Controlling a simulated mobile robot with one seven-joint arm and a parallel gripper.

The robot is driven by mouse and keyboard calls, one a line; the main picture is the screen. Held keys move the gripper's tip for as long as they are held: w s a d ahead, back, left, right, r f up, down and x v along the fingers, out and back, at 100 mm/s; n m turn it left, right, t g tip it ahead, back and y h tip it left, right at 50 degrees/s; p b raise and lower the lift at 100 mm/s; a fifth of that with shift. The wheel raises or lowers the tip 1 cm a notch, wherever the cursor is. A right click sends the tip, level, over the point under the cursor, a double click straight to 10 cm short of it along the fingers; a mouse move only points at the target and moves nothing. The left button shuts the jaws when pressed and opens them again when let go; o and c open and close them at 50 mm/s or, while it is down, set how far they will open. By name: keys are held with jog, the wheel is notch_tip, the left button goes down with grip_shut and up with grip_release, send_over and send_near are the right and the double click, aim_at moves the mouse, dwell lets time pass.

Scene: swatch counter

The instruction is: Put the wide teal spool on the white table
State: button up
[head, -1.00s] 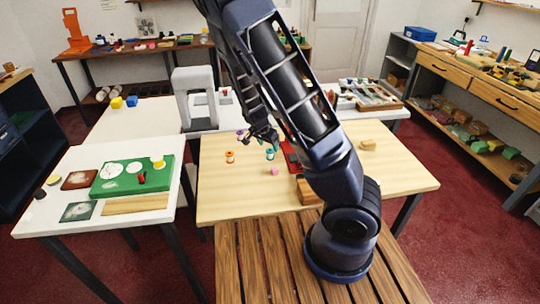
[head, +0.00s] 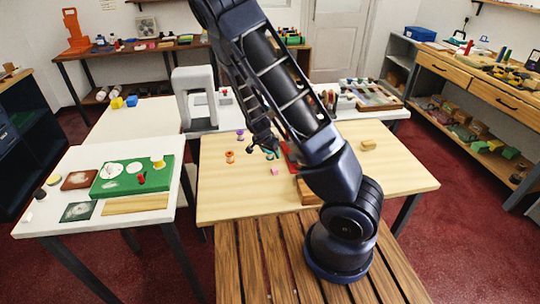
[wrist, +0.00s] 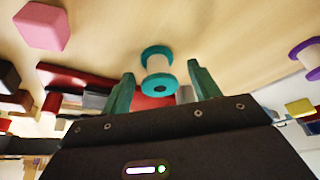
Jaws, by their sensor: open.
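The teal spool (wrist: 158,61) has teal flanges and a pale core. In the wrist view it is between the two teal-green fingers of my gripper (wrist: 160,72), with gaps on both sides. My gripper is open and empty. In the head view, my gripper (head: 262,147) is low over the wooden table (head: 225,198) and hides most of the spool. A white table (head: 42,218) stands at the left, with a green board (head: 115,186) on it.
An orange spool (head: 230,157), a purple spool (head: 240,132) and a pink block (head: 275,171) are near my gripper. A grey arch-shaped machine (head: 193,95) stands behind. Another white surface (head: 125,133) lies at the back left.

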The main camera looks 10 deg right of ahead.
jog(key=c, duration=1)
jog(key=shift+r, duration=0.1)
jog(key=shift+c, duration=0.2)
notch_tip(320, 180, up, 19)
jog(key=w+d+f+n, duration=0.1)
jog(key=w+d+n, duration=0.1)
jog(key=w, duration=0.4)
jog(key=w+d+f+n+y, duration=0.1)
jog(key=w+d+f, duration=0.1)
jog(key=w+d, duration=0.3)
jog(key=w+d+f+n+t, duration=0.1)
jog(key=w+d, duration=0.3)
jog(key=w, duration=0.5)
jog(key=shift+f+n+y, duration=0.25)
jog(key=shift+n+y, duration=0.15)
jog(key=shift+n, duration=0.4)
